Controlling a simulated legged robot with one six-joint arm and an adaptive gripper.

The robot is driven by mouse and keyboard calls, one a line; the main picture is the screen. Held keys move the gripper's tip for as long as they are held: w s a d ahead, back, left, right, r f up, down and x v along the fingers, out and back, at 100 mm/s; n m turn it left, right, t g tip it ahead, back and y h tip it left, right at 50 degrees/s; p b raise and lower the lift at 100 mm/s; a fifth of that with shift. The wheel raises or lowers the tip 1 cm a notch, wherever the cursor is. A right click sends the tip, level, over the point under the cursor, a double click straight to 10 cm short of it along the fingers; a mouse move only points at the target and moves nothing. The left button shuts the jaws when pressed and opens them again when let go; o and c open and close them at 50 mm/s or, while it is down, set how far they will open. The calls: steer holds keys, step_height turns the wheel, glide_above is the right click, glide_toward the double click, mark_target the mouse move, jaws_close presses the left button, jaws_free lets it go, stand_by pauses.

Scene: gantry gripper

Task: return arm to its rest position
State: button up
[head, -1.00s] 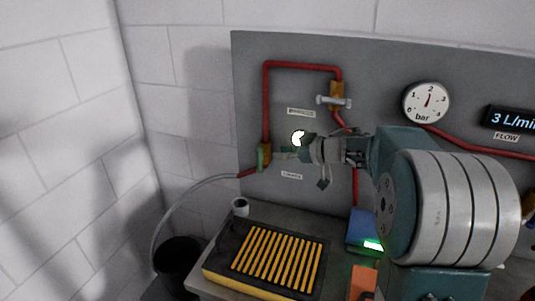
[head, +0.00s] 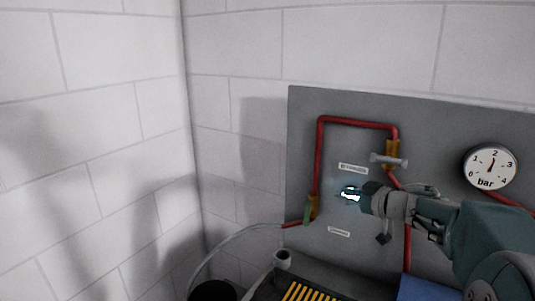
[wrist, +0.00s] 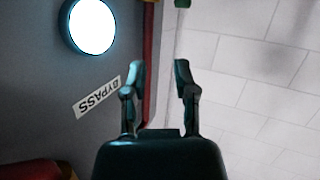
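My gripper (head: 345,193) is in front of the grey panel (head: 262,300), below the bypass label (head: 353,168), with a glowing round lamp (wrist: 92,27) partly behind it. In the wrist view my gripper (wrist: 160,72) has its two dark fingers apart, with nothing between them. The arm reaches in from the lower right of the head view, bent and raised in front of the panel.
Red pipes (head: 357,121) run over the panel, with a green-handled valve (head: 307,209) left of my gripper and a grey-handled valve (head: 389,160) above right. A gauge (head: 490,167) is at right. White walls close the left.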

step_height(320, 180, up, 6)
steer(key=s+m+t+h, duration=0.3)
steer(key=m+t+h, duration=0.1)
steer(key=h, duration=0.2)
steer(key=s+d+f+m+g+h, duration=0.25)
steer(key=s+m+h, duration=0.2)
steer(key=s, duration=0.25)
steer(key=s+a+f+g+y, duration=0.1)
steer(key=s+a+f+g, duration=0.3)
steer(key=s, duration=0.6)
steer(key=s+a+f+g+y, duration=0.1)
steer(key=s+a+f+g, duration=0.3)
steer(key=s, duration=0.7)
step_height(320, 180, down, 4)
steer(key=shift+s+a+r, duration=0.2)
steer(key=shift+s+a, duration=0.05)
steer(key=shift+a, duration=0.7)
